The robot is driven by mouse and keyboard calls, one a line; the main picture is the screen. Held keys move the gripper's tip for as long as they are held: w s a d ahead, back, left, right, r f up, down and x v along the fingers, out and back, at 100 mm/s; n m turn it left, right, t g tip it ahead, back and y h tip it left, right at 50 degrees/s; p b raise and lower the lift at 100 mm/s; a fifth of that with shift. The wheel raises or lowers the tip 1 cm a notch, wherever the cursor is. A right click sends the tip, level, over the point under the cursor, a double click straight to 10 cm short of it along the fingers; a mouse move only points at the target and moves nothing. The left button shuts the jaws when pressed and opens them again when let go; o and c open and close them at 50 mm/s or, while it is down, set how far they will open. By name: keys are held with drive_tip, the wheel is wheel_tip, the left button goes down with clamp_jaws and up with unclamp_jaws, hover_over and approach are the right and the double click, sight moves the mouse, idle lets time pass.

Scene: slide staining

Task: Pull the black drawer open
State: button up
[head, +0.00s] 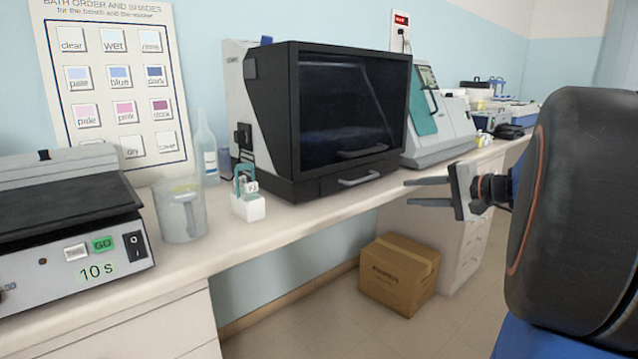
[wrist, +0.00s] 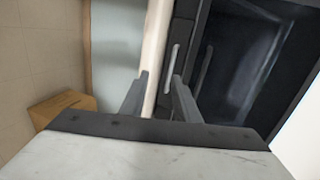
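The black drawer (head: 330,183) is the low front section at the base of a black machine on the bench. It looks shut, flush with the front. Its grey bar handle (head: 358,180) runs across the front; in the wrist view the handle (wrist: 172,66) shows ahead, near the tip of the right finger. My gripper (head: 410,192) is open and empty, in front and to the right of the handle, with its fingers pointing left. In the wrist view my gripper (wrist: 160,78) has its fingers apart with the bench edge between them. No contact with the handle is visible.
A second handle (head: 362,152) sits on the dark glazed door above the drawer. A white-and-teal device (head: 440,125) stands to the right on the bench (head: 280,222). A small teal-topped holder (head: 248,205) and a clear beaker (head: 180,212) stand left. A cardboard box (head: 398,275) is on the floor.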

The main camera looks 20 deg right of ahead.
sight(366, 179)
drive_tip(key=shift+m+t, duration=0.4)
drive_tip(key=shift+t, duration=0.2)
drive_tip(key=x, duration=0.5)
drive_tip(key=w+d+r+x, duration=0.1)
drive_tip(key=x, duration=0.5)
drive_tip(key=d+x, duration=0.1)
drive_tip(key=x, duration=0.4)
drive_tip(key=shift+w+d+r, duration=0.1)
drive_tip(key=shift+w+r, duration=0.2)
drive_tip(key=shift+w, duration=0.2)
clamp_jaws()
